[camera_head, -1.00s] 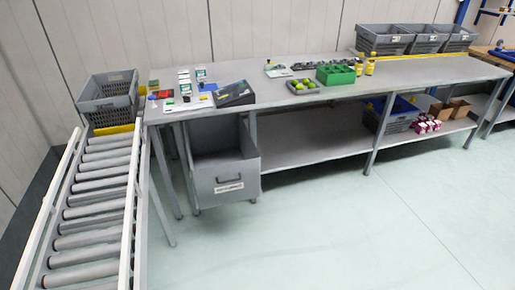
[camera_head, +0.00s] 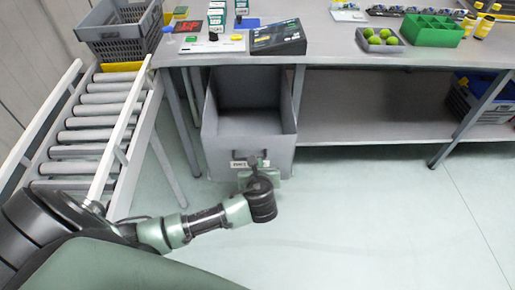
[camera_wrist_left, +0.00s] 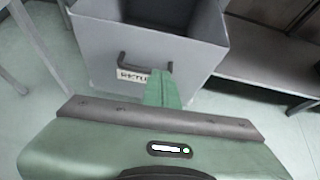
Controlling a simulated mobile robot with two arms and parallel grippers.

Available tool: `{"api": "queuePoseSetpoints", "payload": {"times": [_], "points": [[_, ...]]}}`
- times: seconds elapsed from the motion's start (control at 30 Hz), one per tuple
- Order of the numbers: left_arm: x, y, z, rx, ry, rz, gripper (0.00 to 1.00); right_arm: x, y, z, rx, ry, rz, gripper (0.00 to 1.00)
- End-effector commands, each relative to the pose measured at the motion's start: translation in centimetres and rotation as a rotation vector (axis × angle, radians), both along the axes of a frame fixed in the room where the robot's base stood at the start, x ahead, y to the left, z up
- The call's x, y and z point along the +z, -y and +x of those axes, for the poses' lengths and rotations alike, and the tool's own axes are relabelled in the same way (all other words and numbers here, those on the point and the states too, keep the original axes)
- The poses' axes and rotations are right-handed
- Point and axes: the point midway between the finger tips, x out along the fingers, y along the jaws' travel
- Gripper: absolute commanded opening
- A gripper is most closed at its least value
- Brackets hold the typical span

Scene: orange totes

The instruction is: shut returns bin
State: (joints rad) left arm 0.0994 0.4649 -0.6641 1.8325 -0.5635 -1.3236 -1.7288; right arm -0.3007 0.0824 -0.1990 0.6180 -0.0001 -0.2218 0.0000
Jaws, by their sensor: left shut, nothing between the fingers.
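The returns bin (camera_head: 250,150) is a grey open-topped drawer under the table, and it stands pulled out past the table's front edge. Its front has a dark handle and a white label, partly hidden in the head view by my left gripper (camera_head: 257,162). In the left wrist view the bin's front (camera_wrist_left: 185,57) fills the upper middle. There my left gripper (camera_wrist_left: 162,80) is shut and empty, its green fingers overlapping the right end of the handle (camera_wrist_left: 135,60). I cannot tell whether they touch the front. The inside of the bin that shows looks empty. My right gripper is not in view.
A roller conveyor (camera_head: 97,125) with a grey crate (camera_head: 118,38) at its far end stands on the left. The table (camera_head: 345,50) holds boxes, a green tray (camera_head: 435,30) and bottles. Floor in front and to the right is clear.

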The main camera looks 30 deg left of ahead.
Motion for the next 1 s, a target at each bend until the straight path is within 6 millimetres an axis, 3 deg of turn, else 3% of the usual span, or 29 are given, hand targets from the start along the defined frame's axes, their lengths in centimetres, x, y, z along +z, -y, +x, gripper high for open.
{"api": "queuePoseSetpoints", "payload": {"times": [0.17,0.63,0.8,1.0], "points": [[0.8,-0.4,0.9,-0.023,0.002,0.055,0.0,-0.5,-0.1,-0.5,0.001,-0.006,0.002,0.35],[-4.1,-4.7,7.8,-0.02,0.001,0.05,0.0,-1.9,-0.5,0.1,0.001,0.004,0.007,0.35],[-3.7,-6.0,9.9,-0.02,0.003,0.047,0.0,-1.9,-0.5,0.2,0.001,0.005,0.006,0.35],[-3.7,-6.5,10.8,-0.021,0.001,0.048,0.0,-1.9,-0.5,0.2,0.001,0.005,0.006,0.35]]}}
